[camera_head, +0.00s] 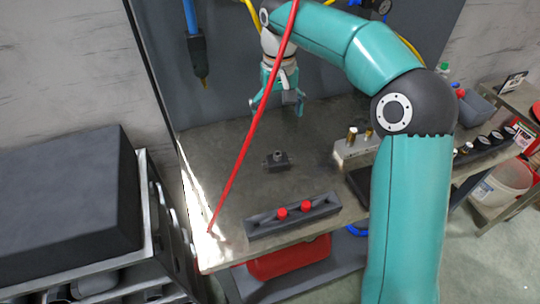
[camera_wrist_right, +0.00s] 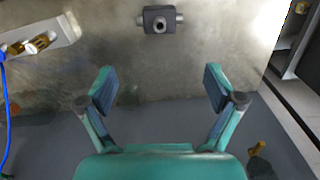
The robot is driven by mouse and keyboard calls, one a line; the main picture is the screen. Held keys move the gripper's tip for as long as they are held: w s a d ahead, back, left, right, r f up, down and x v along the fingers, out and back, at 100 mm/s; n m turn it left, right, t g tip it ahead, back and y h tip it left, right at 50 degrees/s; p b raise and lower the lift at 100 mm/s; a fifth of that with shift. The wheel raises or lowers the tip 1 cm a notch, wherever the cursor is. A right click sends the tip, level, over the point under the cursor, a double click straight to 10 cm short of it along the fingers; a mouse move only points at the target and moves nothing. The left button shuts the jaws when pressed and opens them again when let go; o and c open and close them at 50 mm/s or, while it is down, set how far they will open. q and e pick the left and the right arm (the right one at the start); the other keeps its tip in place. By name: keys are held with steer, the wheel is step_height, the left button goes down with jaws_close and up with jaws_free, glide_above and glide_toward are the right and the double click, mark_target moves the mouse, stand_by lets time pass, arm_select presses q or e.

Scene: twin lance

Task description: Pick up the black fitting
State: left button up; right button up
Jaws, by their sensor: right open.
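The black fitting (camera_head: 277,161) is a small dark block with a stub on top, sitting on the grey worktable (camera_head: 215,150). In the right wrist view the fitting (camera_wrist_right: 160,19) shows near the top centre, with a round port facing the camera and short metal stubs at its sides. My right gripper (camera_head: 277,108) is open and empty above the table, behind the fitting in the head view. In the wrist view its fingers (camera_wrist_right: 160,82) are spread wide, and the fitting lies beyond their tips, roughly centred between them, apart from both. My left gripper is not in view.
A thin red rod (camera_head: 254,130) crosses in front of my right gripper. A dark tray with two red knobs (camera_head: 325,206) lies at the table's front. A pale block with brass pieces (camera_head: 351,151) stands right of the fitting. A blue tool (camera_head: 196,45) hangs at the back left.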

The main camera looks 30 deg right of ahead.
mark_target(276, 157)
step_height(276, 157, down, 10)
steer(key=shift+r, duration=0.1)
steer(key=shift+s+f+p, duration=0.1)
steer(key=shift+f+p, duration=0.2)
steer(key=shift+f, duration=2.9)
steer(key=shift+c, duration=0.4)
steer(key=c, duration=1.2)
steer(key=shift+r, duration=0.1)
